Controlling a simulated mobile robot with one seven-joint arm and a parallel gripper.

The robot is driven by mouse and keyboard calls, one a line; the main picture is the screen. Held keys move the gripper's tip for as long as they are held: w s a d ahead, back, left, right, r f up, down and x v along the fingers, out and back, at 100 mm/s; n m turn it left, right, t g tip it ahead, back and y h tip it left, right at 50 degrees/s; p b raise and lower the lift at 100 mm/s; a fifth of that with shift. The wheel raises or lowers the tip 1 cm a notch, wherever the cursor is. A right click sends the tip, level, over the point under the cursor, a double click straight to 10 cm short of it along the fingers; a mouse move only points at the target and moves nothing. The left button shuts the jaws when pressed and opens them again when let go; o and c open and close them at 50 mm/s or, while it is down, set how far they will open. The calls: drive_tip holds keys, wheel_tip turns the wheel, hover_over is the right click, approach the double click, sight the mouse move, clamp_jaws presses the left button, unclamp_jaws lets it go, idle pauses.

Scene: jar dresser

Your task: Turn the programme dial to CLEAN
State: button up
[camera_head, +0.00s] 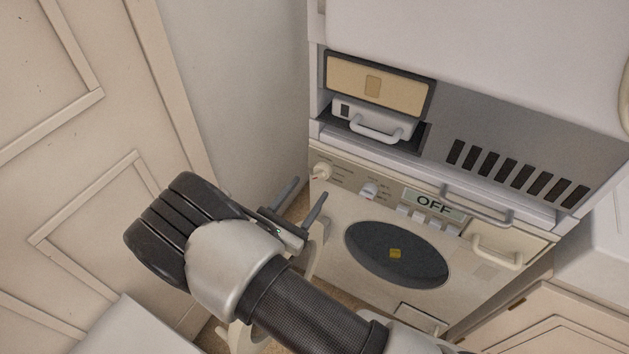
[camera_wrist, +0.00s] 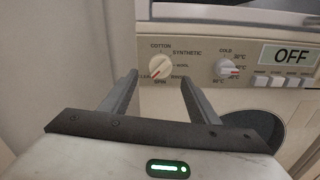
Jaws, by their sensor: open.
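The programme dial (camera_wrist: 161,67) is a round cream knob on the machine's panel, ringed by labels such as COTTON, SYNTHETIC, WOOL, RINSE and SPIN. A small reddish mark shows at its lower left, towards a label partly hidden by my left finger; I cannot read the exact setting. In the head view the dial (camera_head: 321,171) is at the panel's left end. My gripper (camera_wrist: 159,79) is open and empty, its fingers pointing at the panel on either side below the dial, apparently short of it. It also shows in the head view (camera_head: 311,188).
A temperature knob (camera_wrist: 228,68) sits right of the dial, beside a display (camera_wrist: 290,56) reading OFF and several buttons (camera_head: 428,219). The round dark door (camera_head: 397,254) is below. A drawer handle (camera_head: 478,205) juts out above. A wall (camera_head: 245,90) stands close on the left.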

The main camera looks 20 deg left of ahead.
drive_tip(key=s, duration=0.8)
drive_tip(key=s+a, duration=0.1)
drive_tip(key=s, duration=0.3)
